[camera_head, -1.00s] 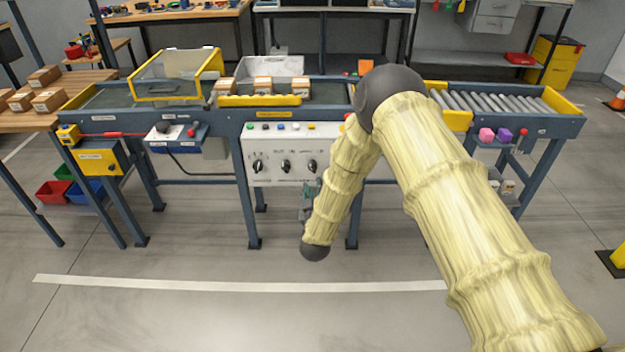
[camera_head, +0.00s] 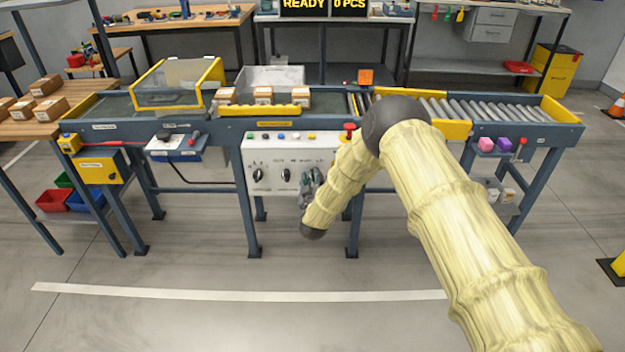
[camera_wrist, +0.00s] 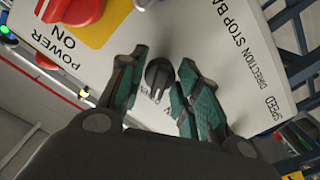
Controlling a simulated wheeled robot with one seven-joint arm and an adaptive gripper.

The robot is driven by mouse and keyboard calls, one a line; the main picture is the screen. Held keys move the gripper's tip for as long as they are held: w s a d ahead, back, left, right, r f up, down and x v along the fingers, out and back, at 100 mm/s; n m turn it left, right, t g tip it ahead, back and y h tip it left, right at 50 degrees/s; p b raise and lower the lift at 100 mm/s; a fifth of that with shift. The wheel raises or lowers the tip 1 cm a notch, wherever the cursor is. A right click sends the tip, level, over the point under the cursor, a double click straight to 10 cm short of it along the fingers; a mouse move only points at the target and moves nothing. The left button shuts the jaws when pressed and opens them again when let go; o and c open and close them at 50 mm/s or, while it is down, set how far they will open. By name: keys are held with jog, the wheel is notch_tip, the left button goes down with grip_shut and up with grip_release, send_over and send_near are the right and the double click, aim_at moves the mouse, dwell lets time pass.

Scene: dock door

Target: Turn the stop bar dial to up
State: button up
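The white control panel (camera_head: 268,150) has a row of black dials under the conveyor's front edge. In the wrist view a black dial (camera_wrist: 158,76) sits between the fingers of my gripper (camera_wrist: 158,92). The gripper is open, with one teal finger on each side of the dial. I cannot tell whether either finger touches it. In the head view my gripper (camera_head: 311,185) is at the right end of the row and hides the rightmost dial. The left dial (camera_head: 258,175) and middle dial (camera_head: 285,175) are uncovered. The printing by the dial is partly hidden.
A red mushroom button (camera_wrist: 78,8) on a yellow plate is close to the left finger; it also shows in the head view (camera_head: 349,127). Small coloured buttons line the panel's top. Boxes (camera_head: 263,95) stand on the conveyor. The floor in front is clear.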

jog(key=c, duration=0.6)
jog(key=shift+m, duration=0.3)
jog(key=m+b, duration=0.1)
jog(key=m, duration=0.1)
jog(key=shift+m+b, duration=0.35)
jog(key=shift+m, duration=0.05)
jog(key=m+b, duration=0.1)
jog(key=m, duration=0.2)
jog(key=shift+m, duration=0.3)
jog(key=shift+m+b, duration=1.3)
jog(key=shift+m, duration=1.2)
